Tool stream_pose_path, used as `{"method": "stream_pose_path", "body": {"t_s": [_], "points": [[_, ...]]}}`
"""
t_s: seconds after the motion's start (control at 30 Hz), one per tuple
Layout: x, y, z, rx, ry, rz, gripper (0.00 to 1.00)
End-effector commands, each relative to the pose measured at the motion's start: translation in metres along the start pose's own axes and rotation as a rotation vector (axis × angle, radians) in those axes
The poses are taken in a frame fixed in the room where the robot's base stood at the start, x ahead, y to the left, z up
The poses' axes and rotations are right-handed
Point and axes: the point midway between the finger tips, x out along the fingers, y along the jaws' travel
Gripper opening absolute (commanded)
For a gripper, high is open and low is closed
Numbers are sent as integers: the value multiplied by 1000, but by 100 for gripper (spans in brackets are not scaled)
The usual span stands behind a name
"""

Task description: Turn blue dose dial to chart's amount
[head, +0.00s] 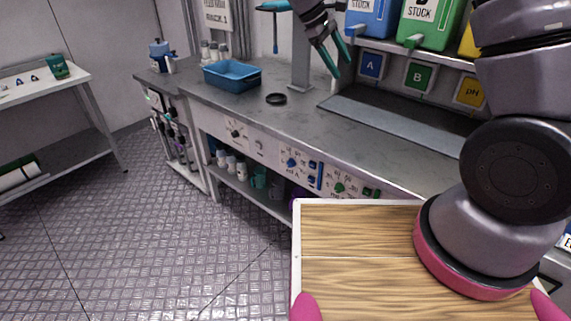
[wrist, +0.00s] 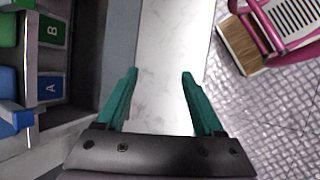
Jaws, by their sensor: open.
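The blue dose dial (head: 291,162) sits on the white front panel of the bench in the head view, beside a printed scale and above a blue letter A. A green dial (head: 339,187) is to its right on the same panel. A chart (head: 216,13) hangs on the back wall at the upper left, its lines too cut off and small to read fully. My gripper (head: 338,58) is open and empty, raised above the bench near the shelf, apart from the dial. In the wrist view my gripper (wrist: 158,80) has its teal fingers spread over the bare worktop. The dial is not visible there.
Blue (head: 372,20) and green (head: 420,25) stock containers stand on the shelf above labelled plates. A blue tub (head: 232,76) and a black ring (head: 276,99) sit on the worktop (head: 325,130). The floor (head: 190,235) before the panel is clear.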

Motion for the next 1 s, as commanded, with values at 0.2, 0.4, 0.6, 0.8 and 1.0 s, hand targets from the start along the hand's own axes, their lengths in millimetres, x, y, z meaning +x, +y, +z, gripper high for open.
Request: {"method": "stream_pose_path", "body": {"t_s": [0.2, 0.4, 0.6, 0.8, 1.0], "points": [[45, -51, -96, -317, -176, 229, 69], [91, -114, -171, -581, -324, 469, 69], [143, -190, -226, -811, -457, 725, 69], [192, -259, -256, -982, -557, 960, 69], [220, -295, -266, -1064, -604, 1091, 69]]}}
